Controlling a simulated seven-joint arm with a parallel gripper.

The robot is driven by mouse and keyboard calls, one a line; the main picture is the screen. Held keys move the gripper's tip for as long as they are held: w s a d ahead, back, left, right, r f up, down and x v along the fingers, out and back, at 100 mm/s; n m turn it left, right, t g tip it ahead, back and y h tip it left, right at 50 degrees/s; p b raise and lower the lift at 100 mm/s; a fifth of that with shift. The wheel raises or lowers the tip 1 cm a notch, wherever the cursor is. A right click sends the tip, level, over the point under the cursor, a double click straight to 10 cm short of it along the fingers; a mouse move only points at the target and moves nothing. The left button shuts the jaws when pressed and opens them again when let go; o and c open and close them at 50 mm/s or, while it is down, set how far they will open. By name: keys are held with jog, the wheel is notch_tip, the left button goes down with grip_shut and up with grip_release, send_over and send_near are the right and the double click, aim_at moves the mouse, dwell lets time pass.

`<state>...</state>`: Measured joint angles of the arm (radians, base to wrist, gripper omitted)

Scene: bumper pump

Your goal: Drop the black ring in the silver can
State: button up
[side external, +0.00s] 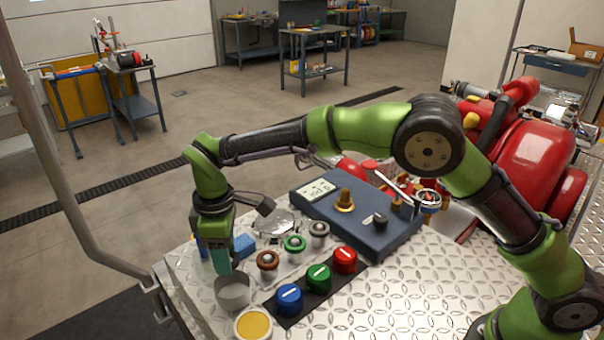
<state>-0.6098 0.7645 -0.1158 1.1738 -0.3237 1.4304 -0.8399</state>
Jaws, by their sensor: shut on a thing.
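The silver can (233,294) stands near the front left corner of the metal-plate table, with its open top facing up. My gripper (224,268) points down at the can's rim, its teal fingers over the back left of the opening. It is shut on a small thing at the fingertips. That thing is hidden by the fingers and too small to make out, but its place over the can fits the black ring. No black ring shows clearly elsewhere. Brown (268,261), green (294,243) and grey (319,230) ringed pieces stand in a row to the right.
A yellow-topped can (253,324) stands just in front of the silver can. Blue (289,298), green (319,278) and red (345,260) knobs sit on a black strip. A blue meter box (375,235) stands behind them. The front right plate is clear.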

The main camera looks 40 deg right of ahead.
jog(key=shift+s+f, duration=0.1)
jog(key=shift+f, duration=2.25)
jog(key=shift+f, duration=0.15)
jog(key=o, duration=1.3)
jog(key=shift+r, duration=3.5)
